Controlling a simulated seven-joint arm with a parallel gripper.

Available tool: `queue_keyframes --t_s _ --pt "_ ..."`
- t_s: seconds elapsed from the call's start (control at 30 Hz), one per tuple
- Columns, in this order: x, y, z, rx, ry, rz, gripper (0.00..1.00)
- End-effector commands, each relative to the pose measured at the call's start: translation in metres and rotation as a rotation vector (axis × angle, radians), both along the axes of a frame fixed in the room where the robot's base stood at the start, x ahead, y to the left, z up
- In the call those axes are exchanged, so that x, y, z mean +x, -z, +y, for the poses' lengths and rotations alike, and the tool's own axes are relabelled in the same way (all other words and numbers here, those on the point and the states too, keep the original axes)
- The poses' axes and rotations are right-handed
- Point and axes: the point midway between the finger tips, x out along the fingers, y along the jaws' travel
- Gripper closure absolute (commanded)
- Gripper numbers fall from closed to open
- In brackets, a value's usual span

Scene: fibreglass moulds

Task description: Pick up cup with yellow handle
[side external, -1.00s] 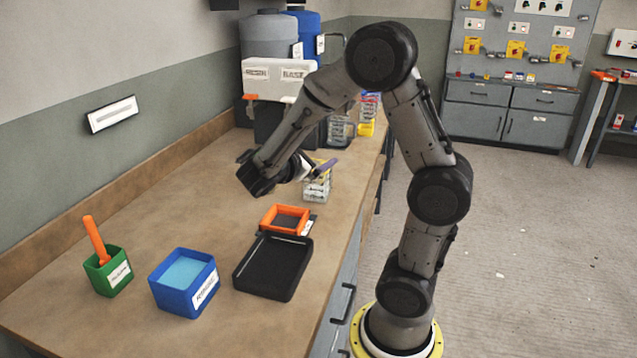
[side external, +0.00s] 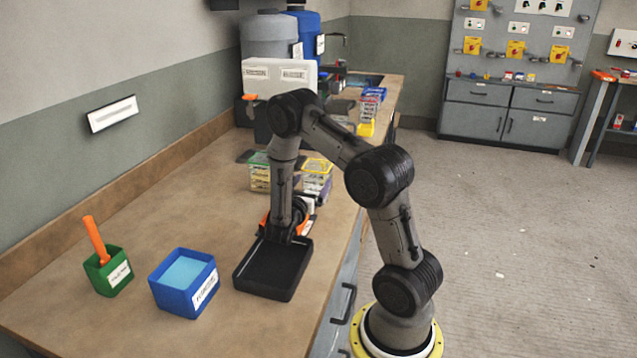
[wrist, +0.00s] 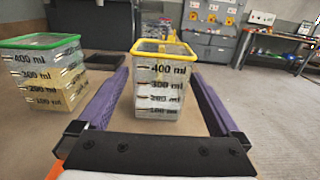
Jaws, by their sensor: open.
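The clear measuring cup with a yellow rim (wrist: 161,85) stands upright on the bench, straight ahead of me in the wrist view. Dark volume marks run down its face. It also shows in the side view (side external: 317,181), just behind my lowered wrist. My gripper (wrist: 157,72) is open and empty, with one purple finger to each side of the cup in the picture. I cannot tell whether the fingertips reach alongside it. No separate handle is visible. A similar cup with a green rim (wrist: 46,75) stands left of it, outside the left finger.
An orange frame (side external: 265,220) is mostly hidden behind my wrist. A black tray (side external: 272,269), a blue container (side external: 184,285) and a green pot (side external: 108,275) with an orange handle (side external: 95,238) stand nearer the camera. Bare bench lies left of the cups.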

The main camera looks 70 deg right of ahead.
Motion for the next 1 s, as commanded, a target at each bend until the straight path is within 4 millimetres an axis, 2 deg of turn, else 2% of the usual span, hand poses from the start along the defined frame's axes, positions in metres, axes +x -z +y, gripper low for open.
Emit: queue_keyframes --t_s 0.23,0.53,0.83,0.87,1.0 --pt "-0.001 0.0 -0.018 0.0 0.002 0.001 0.0" --pt "-0.002 -0.001 -0.058 0.0 0.002 0.0 0.0" --pt "-0.002 -0.001 -0.063 0.0 0.0 0.0 0.0" --pt "-0.002 -0.001 -0.063 0.0 0.0 0.0 0.02" --pt "-0.002 -0.001 -0.062 0.0 0.0 0.0 0.27"
